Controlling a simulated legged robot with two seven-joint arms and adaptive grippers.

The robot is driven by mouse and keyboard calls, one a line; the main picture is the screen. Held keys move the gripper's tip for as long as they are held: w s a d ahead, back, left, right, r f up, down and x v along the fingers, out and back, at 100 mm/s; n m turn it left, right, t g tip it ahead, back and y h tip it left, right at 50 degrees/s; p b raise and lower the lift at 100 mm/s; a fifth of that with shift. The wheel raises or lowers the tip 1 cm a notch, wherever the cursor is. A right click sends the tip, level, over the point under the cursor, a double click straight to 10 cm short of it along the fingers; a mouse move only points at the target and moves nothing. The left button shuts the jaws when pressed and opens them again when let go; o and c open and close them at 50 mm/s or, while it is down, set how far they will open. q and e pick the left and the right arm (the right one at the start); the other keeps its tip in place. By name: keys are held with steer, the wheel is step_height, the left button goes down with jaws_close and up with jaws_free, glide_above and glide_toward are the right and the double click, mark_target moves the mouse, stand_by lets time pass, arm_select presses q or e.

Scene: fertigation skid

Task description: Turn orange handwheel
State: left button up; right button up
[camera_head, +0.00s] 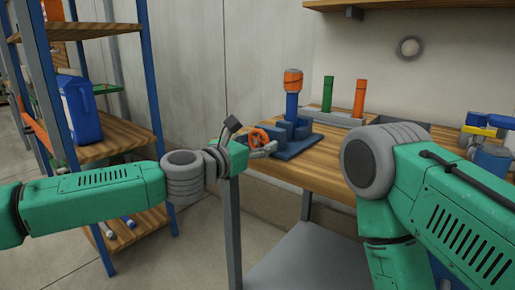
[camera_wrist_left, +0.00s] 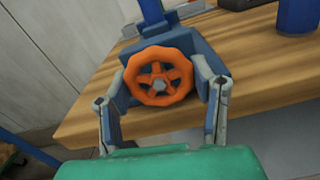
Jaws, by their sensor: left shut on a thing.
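The orange handwheel (camera_head: 257,136) is on the front of a blue valve block (camera_head: 292,139) at the near left corner of the workbench. In the left wrist view, the orange handwheel (camera_wrist_left: 137,66) faces me, with several spokes and a grey hub. My left gripper (camera_head: 262,145) is at the wheel. In the left wrist view, the fingers of the left gripper (camera_wrist_left: 160,82) stand on either side of the rim, shut on it. In the head view, the gripper partly hides the wheel. My right arm shows at the right, but its gripper is out of view.
The wooden workbench (camera_head: 324,176) holds an orange-topped blue post (camera_head: 292,94), a green cylinder (camera_head: 328,93) and an orange cylinder (camera_head: 360,98) behind the valve. A blue-framed shelf (camera_head: 147,62) with a blue jug (camera_head: 79,108) stands at left.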

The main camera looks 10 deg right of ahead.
arm_select(q)
steer(key=shift+w+m, duration=0.1)
steer(key=shift+m, duration=0.5)
steer(key=o, duration=1.2)
steer(key=shift+f, duration=0.1)
steer(key=shift+d, duration=0.1)
steer(key=v, duration=1.1)
steer(key=shift+s+a, duration=0.25)
steer(key=shift+a, duration=0.1)
